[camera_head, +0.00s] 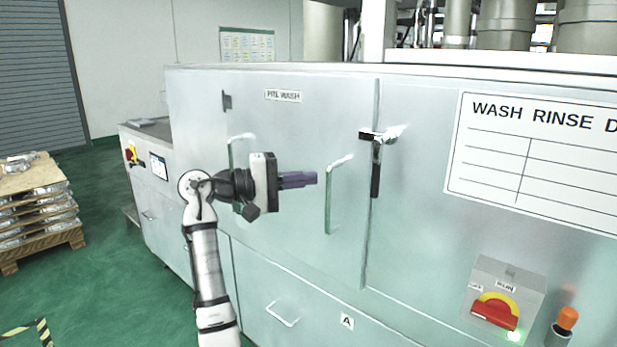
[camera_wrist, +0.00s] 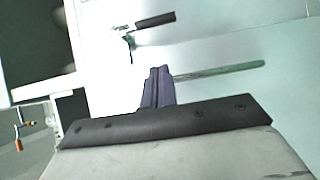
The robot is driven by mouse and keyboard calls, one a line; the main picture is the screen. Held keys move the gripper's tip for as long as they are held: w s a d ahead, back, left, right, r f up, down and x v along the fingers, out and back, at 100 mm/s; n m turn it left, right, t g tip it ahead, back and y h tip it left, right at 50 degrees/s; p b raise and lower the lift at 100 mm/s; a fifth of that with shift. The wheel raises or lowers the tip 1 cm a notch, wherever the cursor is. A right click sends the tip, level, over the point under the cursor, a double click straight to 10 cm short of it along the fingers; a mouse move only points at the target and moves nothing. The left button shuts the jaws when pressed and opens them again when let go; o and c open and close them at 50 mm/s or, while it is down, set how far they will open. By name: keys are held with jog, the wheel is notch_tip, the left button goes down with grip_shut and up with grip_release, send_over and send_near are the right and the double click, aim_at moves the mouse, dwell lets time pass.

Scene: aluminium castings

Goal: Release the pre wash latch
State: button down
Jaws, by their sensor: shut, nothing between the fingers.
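The pre wash door (camera_head: 290,160) is the pale panel under the "PRE WASH" label (camera_head: 283,95). The latch (camera_head: 377,150) sits at the door's right edge, with a dark upright bar and a metal lever pointing right. It also shows at the top of the wrist view (camera_wrist: 150,22). A vertical bar handle (camera_head: 329,197) is on the door, left of and below the latch. My gripper (camera_head: 314,178) is shut and empty, pointing right in front of the door, left of the handle and below the latch. In the wrist view the closed fingers (camera_wrist: 157,85) appear close to the handle (camera_wrist: 225,70); I cannot tell if they touch.
A wash sign (camera_head: 540,150) is on the panel to the right. Below it are a red and yellow rotary switch (camera_head: 495,311) and an orange-topped fitting (camera_head: 567,319). A pallet of castings (camera_head: 40,225) stands at far left. Green floor (camera_head: 90,265) lies open between.

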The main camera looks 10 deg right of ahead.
jog(key=d+p, duration=0.1)
jog(key=d, duration=0.2)
jog(key=s+d+p, duration=0.1)
jog(key=d, duration=0.2)
jog(key=s+d+p, duration=0.1)
jog(key=d, duration=0.3)
jog(key=shift+d, duration=0.15)
jog(key=shift+s+d+f+n+h, duration=0.15)
jog(key=shift+s+n+h, duration=0.15)
jog(key=shift+n, duration=0.2)
